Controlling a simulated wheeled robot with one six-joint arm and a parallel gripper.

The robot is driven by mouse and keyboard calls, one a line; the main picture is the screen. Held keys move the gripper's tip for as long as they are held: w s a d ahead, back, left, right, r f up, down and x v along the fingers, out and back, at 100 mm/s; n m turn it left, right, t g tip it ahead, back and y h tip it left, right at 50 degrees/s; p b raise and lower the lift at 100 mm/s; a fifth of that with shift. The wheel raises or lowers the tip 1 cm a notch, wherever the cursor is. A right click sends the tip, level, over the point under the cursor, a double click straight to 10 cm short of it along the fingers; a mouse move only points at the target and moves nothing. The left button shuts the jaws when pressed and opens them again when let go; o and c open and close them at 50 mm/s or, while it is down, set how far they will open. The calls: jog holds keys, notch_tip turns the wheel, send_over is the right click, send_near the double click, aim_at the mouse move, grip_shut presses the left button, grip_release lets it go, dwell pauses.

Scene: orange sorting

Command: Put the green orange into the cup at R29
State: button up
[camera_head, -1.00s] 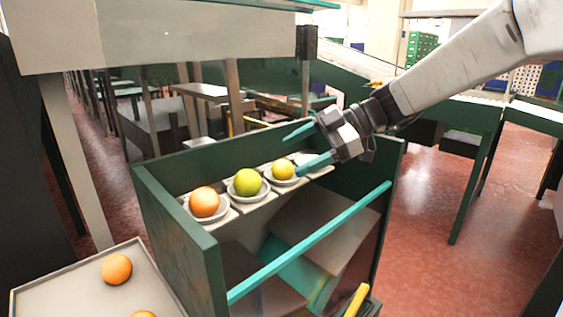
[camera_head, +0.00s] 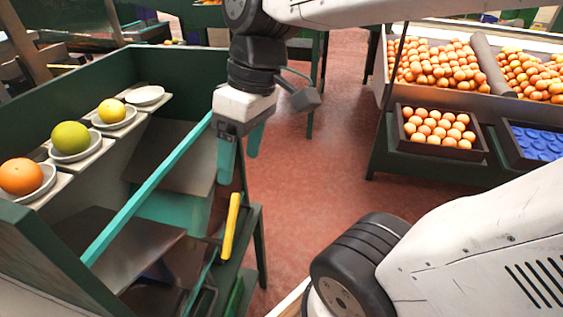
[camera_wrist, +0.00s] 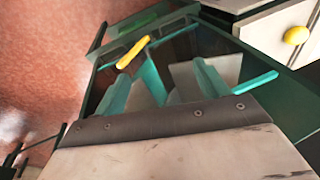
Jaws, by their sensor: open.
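The green orange (camera_head: 70,137) sits in a white cup (camera_head: 84,154) on the left side of the green-walled bin, in the head view. Beside it are an orange fruit (camera_head: 20,176) nearer and a yellow fruit (camera_head: 111,110) farther along, each in a white cup. An empty white cup (camera_head: 146,94) ends the row. No R29 label is readable. My gripper (camera_head: 240,150) is open and empty, fingers pointing down, right of the teal bar and well away from the green orange. Its teal fingers also show in the wrist view (camera_wrist: 160,88).
A teal bar (camera_head: 150,185) crosses the bin, and a yellow handle (camera_head: 230,226) stands at its right side. A crate of oranges (camera_head: 482,150) and a blue-lined tray (camera_head: 514,154) stand at right. Red floor between is clear.

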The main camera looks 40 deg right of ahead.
jog(key=s+d+f+m+t+h, duration=0.1)
jog(key=s+d+f+m+h, duration=0.1)
jog(key=s+d+m, duration=0.2)
jog(key=shift+s+d+f+m+h, duration=0.2)
jog(key=shift+m+h, duration=0.2)
jog(key=shift+m, duration=0.3)
